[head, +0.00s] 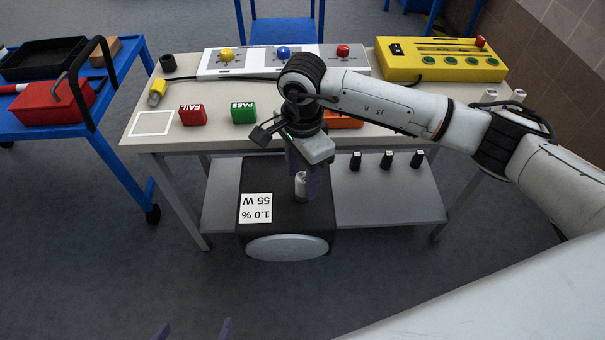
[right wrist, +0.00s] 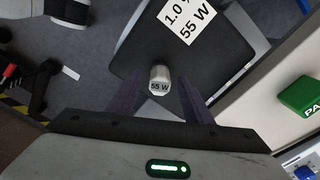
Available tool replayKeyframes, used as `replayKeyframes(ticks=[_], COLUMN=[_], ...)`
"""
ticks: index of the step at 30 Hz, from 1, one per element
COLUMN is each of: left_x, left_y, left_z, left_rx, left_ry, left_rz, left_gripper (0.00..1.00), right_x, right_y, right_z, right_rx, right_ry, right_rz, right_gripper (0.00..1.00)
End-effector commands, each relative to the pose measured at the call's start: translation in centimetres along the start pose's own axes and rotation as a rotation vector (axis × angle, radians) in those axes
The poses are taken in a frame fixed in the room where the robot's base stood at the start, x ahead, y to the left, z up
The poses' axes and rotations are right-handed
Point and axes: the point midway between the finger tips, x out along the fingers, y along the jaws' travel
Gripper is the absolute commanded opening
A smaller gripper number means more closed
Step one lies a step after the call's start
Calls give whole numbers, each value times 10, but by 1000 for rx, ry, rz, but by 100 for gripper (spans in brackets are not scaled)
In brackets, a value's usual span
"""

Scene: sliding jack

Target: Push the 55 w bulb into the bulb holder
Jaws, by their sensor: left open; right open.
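The 55 W bulb (head: 300,185) is a small pale cylinder over the black box (head: 262,218), which carries a "1.0 % 55 W" label. In the right wrist view the bulb (right wrist: 159,78) shows its "55 W" marking. My right gripper (head: 304,180) is open and points down, with its purple fingers on either side of the bulb; gaps show beside it in the right wrist view. Whether the bulb stands in a socket is hidden. My left gripper (head: 193,330) is open and empty at the bottom edge. I cannot clearly identify the bulb holder.
The table (head: 290,95) holds a red FAIL block (head: 193,115), a green PASS block (head: 243,113), a white button panel (head: 225,60) and a yellow panel (head: 440,62). Several black pieces (head: 387,160) stand on the lower shelf. A blue cart (head: 135,150) is at left.

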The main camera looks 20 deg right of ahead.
Motion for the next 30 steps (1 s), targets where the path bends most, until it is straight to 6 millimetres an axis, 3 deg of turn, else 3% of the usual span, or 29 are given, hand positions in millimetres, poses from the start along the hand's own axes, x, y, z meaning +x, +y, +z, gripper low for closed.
replayKeyframes(ticks=[2, 4, 12, 18, 30], left_x=[-2, -9, -7, -7, -7], left_y=[4, 15, 12, 12, 11], left_z=[-4, -23, -19, -19, -20], left_rx=[7, 12, 13, 13, 13], left_ry=[-3, 17, 13, 14, 15], left_rz=[5, 22, 18, 17, 17], left_gripper=[100, 100, 100, 100, 100], right_x=[0, 0, -64, -94, -103], right_y=[0, 0, -1, -1, 0], right_z=[0, 0, -1, 0, 0], right_rx=[0, 0, -1, 0, 0], right_ry=[0, 0, 1, 0, 0], right_rz=[0, 0, -5, -3, 0], right_gripper=[46, 46, 46, 46, 46])
